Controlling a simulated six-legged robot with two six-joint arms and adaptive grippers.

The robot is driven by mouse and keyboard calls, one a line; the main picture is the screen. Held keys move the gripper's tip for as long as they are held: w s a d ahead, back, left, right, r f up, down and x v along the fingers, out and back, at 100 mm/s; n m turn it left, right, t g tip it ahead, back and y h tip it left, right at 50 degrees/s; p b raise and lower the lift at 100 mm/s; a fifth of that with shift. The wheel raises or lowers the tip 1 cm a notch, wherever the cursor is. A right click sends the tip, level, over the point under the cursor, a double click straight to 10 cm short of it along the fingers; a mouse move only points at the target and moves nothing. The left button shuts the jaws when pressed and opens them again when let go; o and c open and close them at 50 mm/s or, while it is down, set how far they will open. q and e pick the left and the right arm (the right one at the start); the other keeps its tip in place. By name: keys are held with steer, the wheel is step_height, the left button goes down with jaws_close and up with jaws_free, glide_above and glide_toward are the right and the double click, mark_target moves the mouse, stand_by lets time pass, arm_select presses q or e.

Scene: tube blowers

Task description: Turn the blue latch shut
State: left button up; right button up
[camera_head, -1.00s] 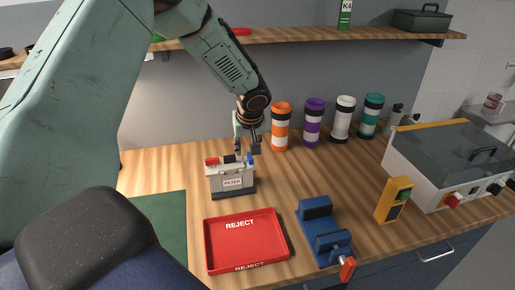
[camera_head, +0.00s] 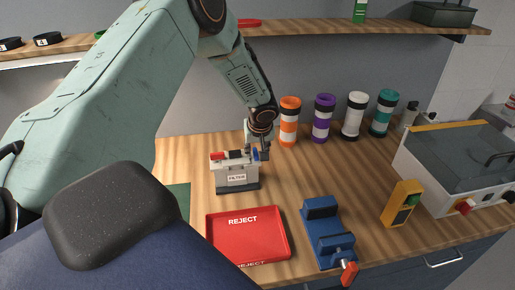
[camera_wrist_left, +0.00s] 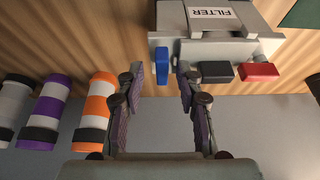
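The grey filter box (camera_head: 237,177) stands on the wooden bench behind the red tray. A blue latch (camera_head: 256,155) is at the right end of its top, partly hidden by my left gripper (camera_head: 258,150). In the wrist view the blue latch (camera_wrist_left: 162,64) sticks out from the box toward my gripper, unlike the red latch (camera_wrist_left: 258,71), which lies sideways. My left gripper (camera_wrist_left: 160,88) is open, its two fingers on either side of the blue latch's line. The latch appears just beyond the fingertips; I see no contact. My right gripper is out of view.
A red REJECT tray (camera_head: 215,240) and a blue fixture with a red handle (camera_head: 349,273) lie in front. Orange (camera_head: 289,122), purple (camera_head: 323,118), white and teal banded tubes stand behind, right of the gripper. A shelf (camera_head: 300,33) runs above.

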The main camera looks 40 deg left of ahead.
arm_select(q)
steer(key=shift+a+f, duration=0.15)
steer(key=shift+a, duration=0.05)
steer(key=shift+s, duration=0.3)
steer(key=shift+w+d, duration=0.15)
steer(key=shift+c, duration=0.4)
steer(key=shift+w, duration=0.1)
steer(key=shift+c, duration=0.8)
steer(key=shift+w, duration=0.1)
steer(key=shift+c, duration=1.4)
steer(key=shift+s+a, duration=0.2)
jaws_close()
steer(key=shift+w+d, duration=0.1)
